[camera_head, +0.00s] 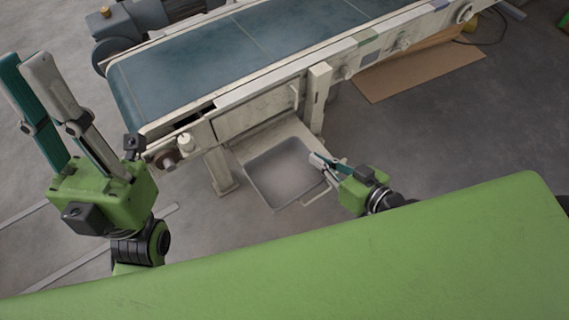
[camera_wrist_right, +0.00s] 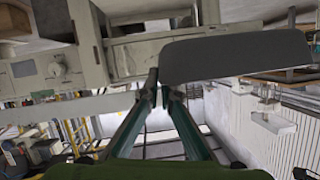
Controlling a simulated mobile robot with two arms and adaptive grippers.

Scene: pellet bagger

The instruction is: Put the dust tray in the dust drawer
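The grey dust tray (camera_head: 281,174) is a shallow, empty pan under the conveyor in the head view. It lies over the beige dust drawer (camera_head: 303,133), whose handle (camera_head: 318,194) shows at the near right. I cannot tell whether the tray rests in the drawer or hangs just above it. My right gripper (camera_head: 318,159) is at the tray's right rim. In the right wrist view its fingertips (camera_wrist_right: 156,86) meet at the edge of the dark tray (camera_wrist_right: 235,56), shut on it. My left gripper (camera_head: 26,60) is raised at the far left, open and empty.
The blue conveyor belt (camera_head: 225,48) and its beige frame run above the drawer. A frame leg (camera_head: 219,172) stands left of the tray, another (camera_head: 316,97) behind it. A cardboard sheet (camera_head: 420,70) lies on the floor at right.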

